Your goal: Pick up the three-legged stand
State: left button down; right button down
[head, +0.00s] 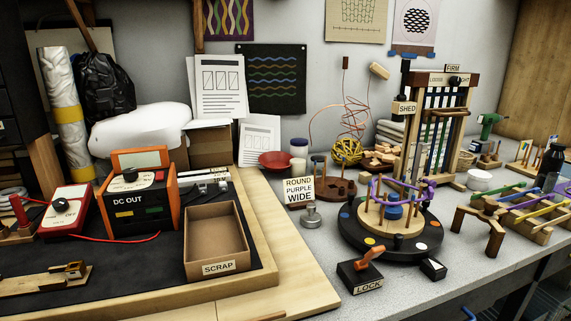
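A small brown wooden stand (483,214) is on the grey bench at the right, between the round black turntable (394,249) and a wooden rack of coloured sticks. Two thick splayed legs show clearly at its front; its back part is close to the rack, and I cannot clearly make out a third leg. It appears upright. Neither of my grippers is in view.
The rack (543,236) crowds the stand's right side. The turntable carries pegs with a purple strip. A LOCK block (361,278) with an orange lever and a small black block (432,269) lie in front. Bare bench lies before the stand, near the front edge.

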aim_at(495, 218)
jog(key=z, duration=1.3)
